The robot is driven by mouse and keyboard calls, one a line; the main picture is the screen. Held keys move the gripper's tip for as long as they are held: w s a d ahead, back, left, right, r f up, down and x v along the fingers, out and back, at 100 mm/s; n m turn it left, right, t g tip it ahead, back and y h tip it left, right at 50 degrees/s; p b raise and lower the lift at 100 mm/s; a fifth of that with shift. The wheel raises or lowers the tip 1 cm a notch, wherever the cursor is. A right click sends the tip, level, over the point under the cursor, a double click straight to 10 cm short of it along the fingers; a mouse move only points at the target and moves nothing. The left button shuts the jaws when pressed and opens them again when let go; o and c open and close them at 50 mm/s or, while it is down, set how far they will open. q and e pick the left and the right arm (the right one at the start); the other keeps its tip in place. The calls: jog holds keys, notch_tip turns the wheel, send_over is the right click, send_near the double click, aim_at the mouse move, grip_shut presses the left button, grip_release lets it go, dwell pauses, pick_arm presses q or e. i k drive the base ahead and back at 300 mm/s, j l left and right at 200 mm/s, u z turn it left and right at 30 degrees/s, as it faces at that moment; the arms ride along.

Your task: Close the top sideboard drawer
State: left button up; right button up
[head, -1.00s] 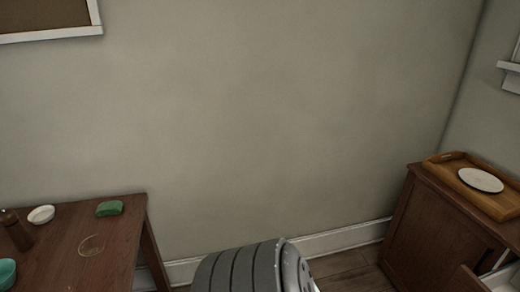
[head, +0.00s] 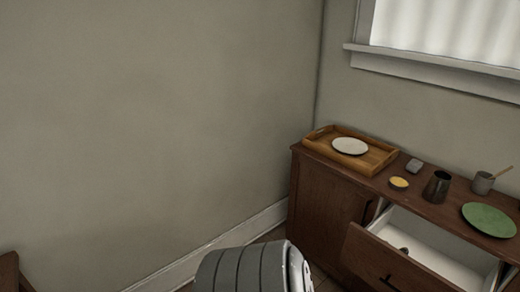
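The dark wooden sideboard (head: 322,205) stands at the right against the wall under a window. Its top drawer (head: 397,262) is pulled well out, showing a pale interior with a small dark item (head: 404,250) inside. The drawer front has a dark handle (head: 389,282). A grey ribbed arm part of mine fills the bottom middle, left of the drawer and apart from it in the picture. Neither gripper is in view.
On the sideboard top are a wooden tray (head: 377,163) with a white plate (head: 350,146), a grey block (head: 415,165), a yellow-topped dish (head: 399,183), a dark mug (head: 437,187), a grey cup (head: 482,183) and a green plate (head: 490,219). A table corner (head: 8,270) shows bottom left.

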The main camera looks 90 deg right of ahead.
aim_at(437, 261)
jog(key=z, duration=2.55)
